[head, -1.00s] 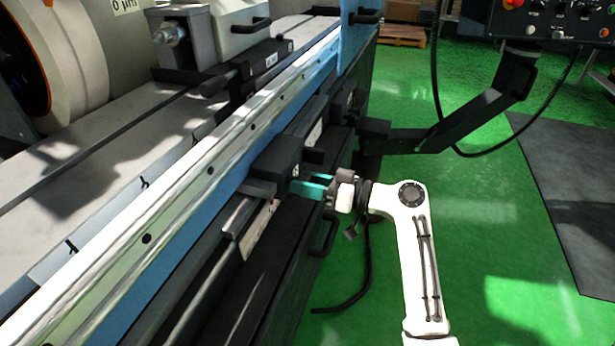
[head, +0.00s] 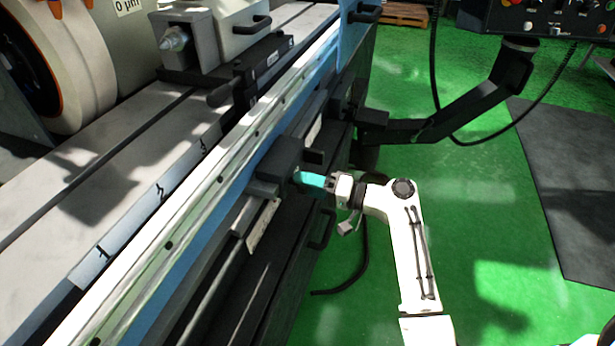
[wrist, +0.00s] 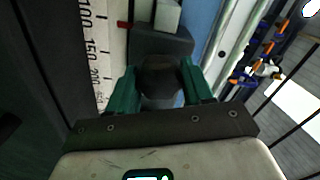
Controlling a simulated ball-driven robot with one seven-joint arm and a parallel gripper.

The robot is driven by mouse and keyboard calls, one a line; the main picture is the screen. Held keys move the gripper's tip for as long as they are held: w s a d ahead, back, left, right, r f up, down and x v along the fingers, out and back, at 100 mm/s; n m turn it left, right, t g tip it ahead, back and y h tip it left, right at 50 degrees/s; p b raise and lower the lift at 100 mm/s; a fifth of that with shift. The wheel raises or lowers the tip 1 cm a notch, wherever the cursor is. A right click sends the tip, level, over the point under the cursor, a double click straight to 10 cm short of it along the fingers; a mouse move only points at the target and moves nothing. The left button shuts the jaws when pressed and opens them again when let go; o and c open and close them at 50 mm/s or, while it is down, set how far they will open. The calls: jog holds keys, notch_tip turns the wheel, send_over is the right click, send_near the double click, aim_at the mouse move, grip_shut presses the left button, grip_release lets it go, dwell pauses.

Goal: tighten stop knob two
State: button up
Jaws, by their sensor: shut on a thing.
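A dark round knob (wrist: 162,80) sits between the two teal fingers of my gripper (wrist: 160,74) in the wrist view. The fingers are shut on its sides. The knob is on a dark stop block (wrist: 160,42), which bears a small grey piece on top. In the head view the stop block (head: 274,158) sits on the front rail of the grinder, and my gripper (head: 303,178) reaches its right side. The knob is hidden there by the block and fingers. No marking shows which stop this is.
A ruled scale (wrist: 97,50) with a red pointer (wrist: 126,25) runs beside the block. The long table edge (head: 170,230) lies to the left. A black bracket arm (head: 440,128) and hanging cable stand at the right. The green floor (head: 490,230) is open.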

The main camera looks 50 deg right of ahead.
jog(key=shift+d+r+m+p, duration=0.1)
jog(key=shift+r+m+p, duration=0.05)
jog(key=shift+m+p, duration=0.55)
jog(key=shift+m, duration=0.3)
jog(key=o, duration=1)
jog(key=shift+o, duration=0.2)
jog(key=b+v, duration=0.1)
jog(key=v, duration=0.9)
jog(key=shift+s, duration=0.35)
jog(key=shift+d, duration=0.1)
